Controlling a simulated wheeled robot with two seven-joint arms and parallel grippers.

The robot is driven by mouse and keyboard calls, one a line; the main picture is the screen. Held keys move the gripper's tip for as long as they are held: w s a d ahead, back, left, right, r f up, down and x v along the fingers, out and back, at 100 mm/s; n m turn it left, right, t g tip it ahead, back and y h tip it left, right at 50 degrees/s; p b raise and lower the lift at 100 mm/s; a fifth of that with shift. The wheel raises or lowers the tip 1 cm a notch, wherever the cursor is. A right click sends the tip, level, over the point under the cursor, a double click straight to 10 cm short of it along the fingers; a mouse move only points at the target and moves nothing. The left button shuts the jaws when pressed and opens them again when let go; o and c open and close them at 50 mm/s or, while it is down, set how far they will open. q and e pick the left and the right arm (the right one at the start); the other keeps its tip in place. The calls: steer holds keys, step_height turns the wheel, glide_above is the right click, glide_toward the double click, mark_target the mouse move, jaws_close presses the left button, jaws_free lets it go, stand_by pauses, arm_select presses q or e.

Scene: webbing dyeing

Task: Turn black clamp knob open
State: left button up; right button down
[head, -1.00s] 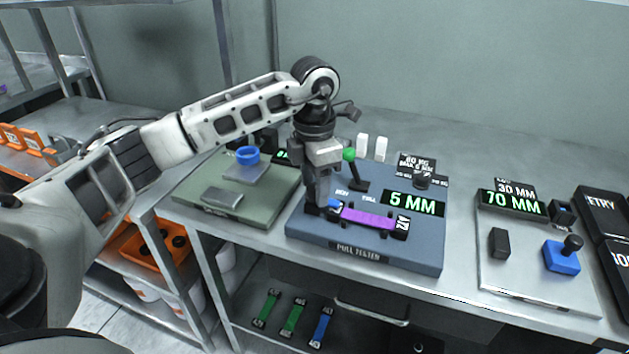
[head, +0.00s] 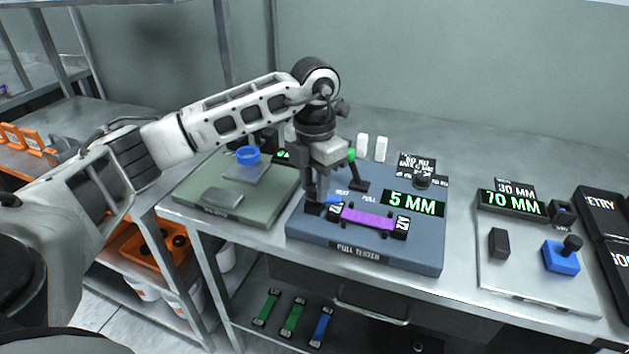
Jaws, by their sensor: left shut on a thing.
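The blue-grey pull tester (head: 365,259) stands on the steel bench with a purple strap (head: 367,218) lying across its front. A black clamp part (head: 312,209) is at the strap's left end, and a small blue piece (head: 333,201) shows beside it. My left gripper (head: 317,200) points straight down over this left clamp. It is shut on the black clamp knob, which its fingers mostly hide. The strap's right end has a black tag (head: 401,227). My right gripper is not in view.
A pale panel with a 70 MM display (head: 514,203) and a blue block (head: 562,257) is on the right. Two white pieces stand behind the tester.

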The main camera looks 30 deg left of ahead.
arm_select(q)
steer(key=n, duration=0.4)
steer(key=shift+n, duration=0.3)
steer(key=n+p, duration=0.1)
steer(key=n, duration=0.1)
steer(key=shift+n, duration=0.4)
steer(key=n, duration=0.3)
steer(key=shift+n, duration=0.3)
steer(key=shift+r+n+p, duration=0.1)
steer(key=shift+n+p, duration=0.35)
steer(key=shift+n, duration=1.35)
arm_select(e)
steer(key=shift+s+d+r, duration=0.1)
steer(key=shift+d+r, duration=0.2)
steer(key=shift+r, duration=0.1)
arm_select(q)
steer(key=o, duration=1)
